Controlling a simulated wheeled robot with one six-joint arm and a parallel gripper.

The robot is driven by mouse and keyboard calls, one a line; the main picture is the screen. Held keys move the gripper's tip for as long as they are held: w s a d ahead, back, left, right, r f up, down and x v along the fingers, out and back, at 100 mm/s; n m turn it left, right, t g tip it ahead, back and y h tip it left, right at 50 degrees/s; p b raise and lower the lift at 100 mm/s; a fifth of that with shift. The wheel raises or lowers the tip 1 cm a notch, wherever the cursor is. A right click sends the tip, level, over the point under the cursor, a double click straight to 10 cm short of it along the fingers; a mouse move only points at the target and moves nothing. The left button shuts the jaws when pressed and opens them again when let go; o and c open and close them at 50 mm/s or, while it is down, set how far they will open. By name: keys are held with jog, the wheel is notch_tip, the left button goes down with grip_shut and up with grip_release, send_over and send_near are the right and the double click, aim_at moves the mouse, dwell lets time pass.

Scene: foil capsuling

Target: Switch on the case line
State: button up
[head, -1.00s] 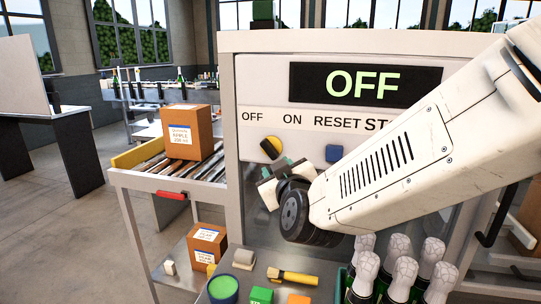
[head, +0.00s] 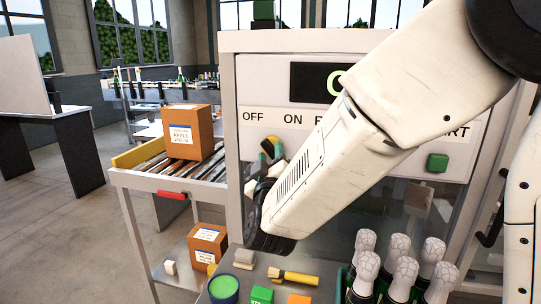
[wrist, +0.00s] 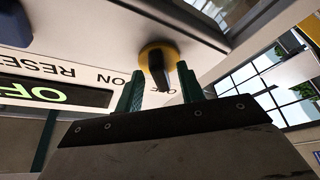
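The yellow selector knob (head: 272,140) with a dark handle is on the panel, below the OFF and ON labels. In the wrist view the knob (wrist: 150,50) is seen close, its black handle pointing toward the printed OFF label. My gripper (wrist: 160,80) is open, with one green finger on each side of the handle. I cannot tell whether the fingers touch it. In the head view my gripper (head: 270,152) is at the knob and partly hides it. The display (head: 308,82) is mostly covered by my arm; the wrist view shows its green OFF text (wrist: 32,92).
A green button (head: 437,162) is at the panel's right, under START. A cardboard case (head: 187,132) sits on the roller conveyor (head: 145,158) at left. Several foil-topped bottles (head: 402,275) stand below the panel, near a brush (head: 293,277) and a green-topped tub (head: 223,287).

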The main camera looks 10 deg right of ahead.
jog(key=shift+w, duration=0.25)
grip_shut()
